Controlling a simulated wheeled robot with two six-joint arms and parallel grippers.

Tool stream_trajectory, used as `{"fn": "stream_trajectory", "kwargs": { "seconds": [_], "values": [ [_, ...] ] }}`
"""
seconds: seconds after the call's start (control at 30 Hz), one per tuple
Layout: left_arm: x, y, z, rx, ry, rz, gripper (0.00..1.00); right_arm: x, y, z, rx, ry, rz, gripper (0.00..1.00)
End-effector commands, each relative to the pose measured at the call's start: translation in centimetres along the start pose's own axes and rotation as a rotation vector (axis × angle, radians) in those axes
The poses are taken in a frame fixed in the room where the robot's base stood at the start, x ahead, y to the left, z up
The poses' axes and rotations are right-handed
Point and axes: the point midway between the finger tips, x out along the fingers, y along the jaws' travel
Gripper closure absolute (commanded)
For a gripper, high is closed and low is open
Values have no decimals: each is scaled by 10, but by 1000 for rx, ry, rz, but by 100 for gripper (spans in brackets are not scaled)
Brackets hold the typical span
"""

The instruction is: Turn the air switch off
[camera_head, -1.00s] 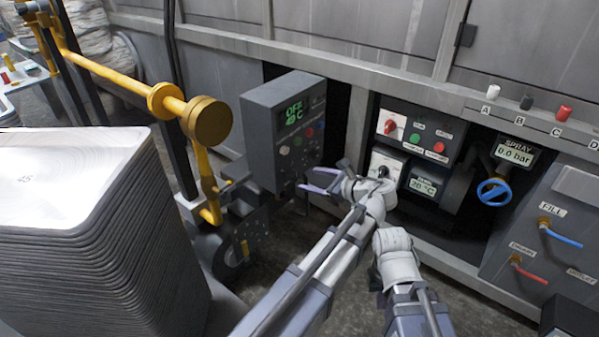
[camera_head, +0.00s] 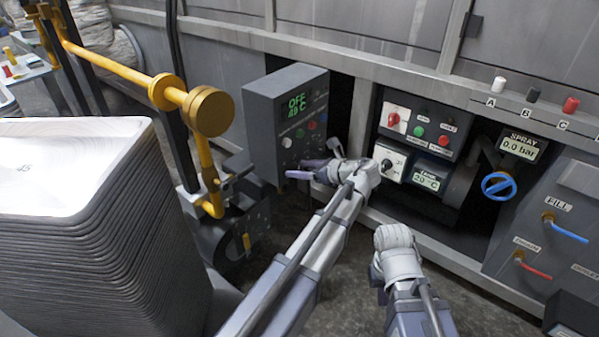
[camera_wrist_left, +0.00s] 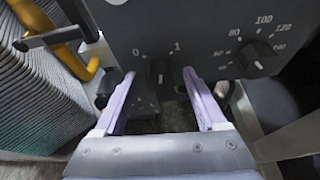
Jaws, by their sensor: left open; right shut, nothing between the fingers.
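A black rotary switch (camera_wrist_left: 160,72) marked 0 and 1 shows in the left wrist view on a dark grey panel. I cannot tell which mark it points to, and no air label is readable. My left gripper (camera_wrist_left: 158,88) is open, its two lilac fingers on either side of the switch, with nothing gripped. In the head view the left gripper (camera_head: 308,170) is at the lower part of the grey control box (camera_head: 265,135), and the switch is hidden there. The box's green display (camera_head: 297,104) reads OFF. My right arm shows, but its fingers are hidden.
A temperature dial (camera_wrist_left: 257,58) is right of the switch. A stack of trays (camera_head: 90,230) and a yellow post (camera_head: 205,165) stand to the left. Right of the box are a panel with a red knob (camera_head: 393,119), a white knob box (camera_head: 392,160) and a blue valve wheel (camera_head: 498,186).

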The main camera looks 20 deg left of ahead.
Motion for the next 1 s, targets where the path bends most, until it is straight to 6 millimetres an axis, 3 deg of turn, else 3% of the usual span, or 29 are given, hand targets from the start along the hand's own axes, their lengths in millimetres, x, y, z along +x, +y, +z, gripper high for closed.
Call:
{"fn": "stream_trajectory", "kwargs": {
  "seconds": [0.4,1.0],
  "values": [
    [7,0,0,0,0,-1,27,2,0,0,0,0,0,100],
    [7,0,0,-1,0,-1,95,2,0,0,0,0,0,100]
  ]
}}
